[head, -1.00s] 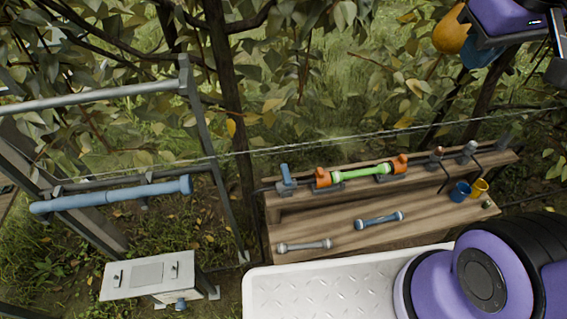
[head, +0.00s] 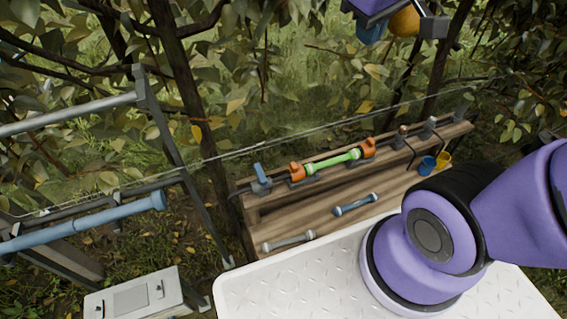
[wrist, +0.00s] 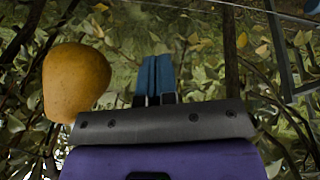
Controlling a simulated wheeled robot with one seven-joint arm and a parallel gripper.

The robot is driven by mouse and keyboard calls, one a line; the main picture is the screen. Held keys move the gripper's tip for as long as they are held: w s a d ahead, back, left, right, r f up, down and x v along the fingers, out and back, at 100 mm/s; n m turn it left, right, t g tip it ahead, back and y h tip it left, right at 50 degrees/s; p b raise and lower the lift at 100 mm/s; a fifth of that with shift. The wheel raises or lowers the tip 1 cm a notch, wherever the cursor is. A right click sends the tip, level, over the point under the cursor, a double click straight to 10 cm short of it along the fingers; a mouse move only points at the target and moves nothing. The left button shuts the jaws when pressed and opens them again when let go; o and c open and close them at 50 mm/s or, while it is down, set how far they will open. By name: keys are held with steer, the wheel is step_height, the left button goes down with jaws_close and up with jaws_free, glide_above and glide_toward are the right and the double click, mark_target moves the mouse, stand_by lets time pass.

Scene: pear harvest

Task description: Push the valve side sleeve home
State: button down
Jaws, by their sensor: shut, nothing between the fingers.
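The valve with a blue lever (head: 261,174) sits at the left end of the bench's rear rail. Just right of it is the valve side orange sleeve (head: 297,172), then a green pipe piece (head: 332,162) with pale ends, then a second orange sleeve (head: 368,149). A pale end of the green piece shows beside each sleeve; how far each sleeve sits over its joint is too small to tell. My gripper (head: 369,30) is high above and behind the bench, apart from the sleeves. In the wrist view its blue fingers (wrist: 155,76) are together and empty.
A yellow-orange pear (wrist: 75,82) is close beside my gripper. Spare grey (head: 288,241) and blue (head: 355,204) pipe pieces lie on the wooden bench (head: 300,222). A wire and branches cross behind; a metal frame (head: 165,140) stands left.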

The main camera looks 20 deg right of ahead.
steer(key=w+a+f+n+g+h, duration=0.1)
steer(key=w+a+f+n, duration=0.25)
steer(key=w+f, duration=0.4)
steer(key=n+g+h, duration=0.1)
steer(key=n, duration=0.3)
glide_above(296, 169)
steer(key=a, duration=0.1)
step_height(296, 169, down, 8)
steer(key=a+f+n, duration=0.2)
steer(key=a+f, duration=0.1)
steer(key=f, duration=0.4)
steer(key=w+a+f+n+g, duration=0.1)
steer(key=a+f+n, duration=0.2)
steer(key=f, duration=0.5)
steer(key=a+f+n, duration=0.3)
steer(key=a+f, duration=0.1)
steer(key=f, duration=0.3)
steer(key=shift+w+f+h, duration=0.2)
steer(key=shift+w+h, duration=0.1)
steer(key=shift+w, duration=0.1)
steer(key=x, duration=1)
steer(key=shift+s+d, duration=0.15)
steer(key=shift+d+r, duration=0.1)
steer(key=shift+d, duration=1.75)
